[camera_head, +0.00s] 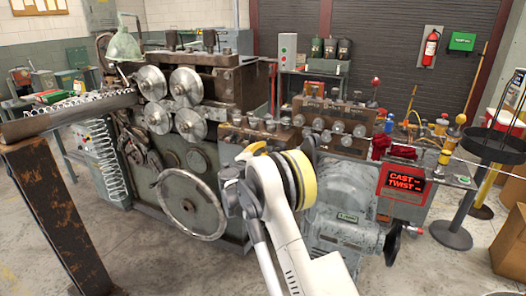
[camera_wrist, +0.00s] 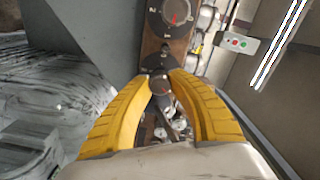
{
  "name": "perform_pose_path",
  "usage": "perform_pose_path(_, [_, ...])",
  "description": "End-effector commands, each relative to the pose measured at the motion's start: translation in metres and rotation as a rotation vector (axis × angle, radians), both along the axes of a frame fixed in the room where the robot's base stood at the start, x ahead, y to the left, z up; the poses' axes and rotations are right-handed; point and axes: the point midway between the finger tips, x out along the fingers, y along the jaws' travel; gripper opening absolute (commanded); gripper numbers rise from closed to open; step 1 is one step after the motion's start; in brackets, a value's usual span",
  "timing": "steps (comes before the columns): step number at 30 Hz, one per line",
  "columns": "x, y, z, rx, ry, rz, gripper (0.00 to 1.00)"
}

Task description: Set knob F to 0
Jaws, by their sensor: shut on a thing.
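In the wrist view, the two yellow fingers of my gripper (camera_wrist: 160,80) are closed around a small round dark knob (camera_wrist: 160,86) with a dark dial plate behind it. The knob sits on a brown rusty panel (camera_wrist: 152,40). I cannot read a letter on the knob, so I cannot tell from the picture that it is knob F, nor its setting. In the head view, my arm reaches to the front of the coiler machine (camera_head: 200,160) and hides the gripped knob and the fingertips.
Another dial (camera_wrist: 178,14) with a red pointer is above the gripped knob in the wrist view. In the head view, a large handwheel (camera_head: 190,205) is left of my arm. A grey motor housing (camera_head: 345,205) and a red-lettered CAST TWIST display (camera_head: 404,184) are to its right.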

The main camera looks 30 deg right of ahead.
Motion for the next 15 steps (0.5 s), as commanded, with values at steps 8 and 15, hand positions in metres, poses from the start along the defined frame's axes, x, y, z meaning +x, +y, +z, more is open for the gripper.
perform_pose_path(8, [-0.0005,-0.0010,0.0004,-0.157,0.201,-0.002,0.00])
perform_pose_path(15, [-0.0003,-0.0009,0.0007,-0.270,0.346,-0.002,0.00])
